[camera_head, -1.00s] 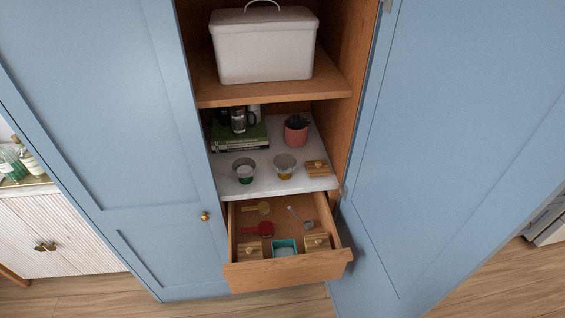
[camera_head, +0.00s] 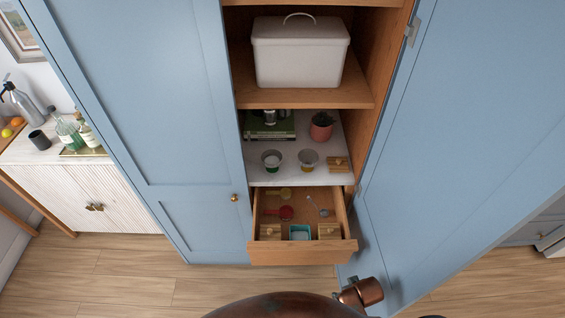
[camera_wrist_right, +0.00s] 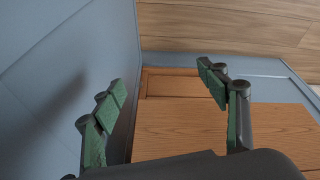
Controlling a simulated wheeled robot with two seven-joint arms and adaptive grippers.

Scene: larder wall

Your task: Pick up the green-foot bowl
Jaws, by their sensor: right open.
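The green-foot bowl (camera_head: 272,160), a small clear bowl on a green base, stands upright on the white shelf (camera_head: 292,178) at its front left. A similar bowl with a yellow foot (camera_head: 308,160) stands just right of it, apart. My right gripper (camera_wrist_right: 165,85) shows in the right wrist view, open and empty, its green-padded fingers wide apart. Wooden panels and a blue door surface lie beyond it. The bowl is not visible in that view. The right gripper's fingers are not in the head view, and my left gripper is not in view.
Below the shelf, an open drawer (camera_head: 303,256) holds a red scoop (camera_head: 285,213), a teal box (camera_head: 299,232) and wooden blocks. A wooden block (camera_head: 338,164) and a potted plant (camera_head: 321,127) stand right of the bowls. The blue door (camera_head: 470,130) stands open at right.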

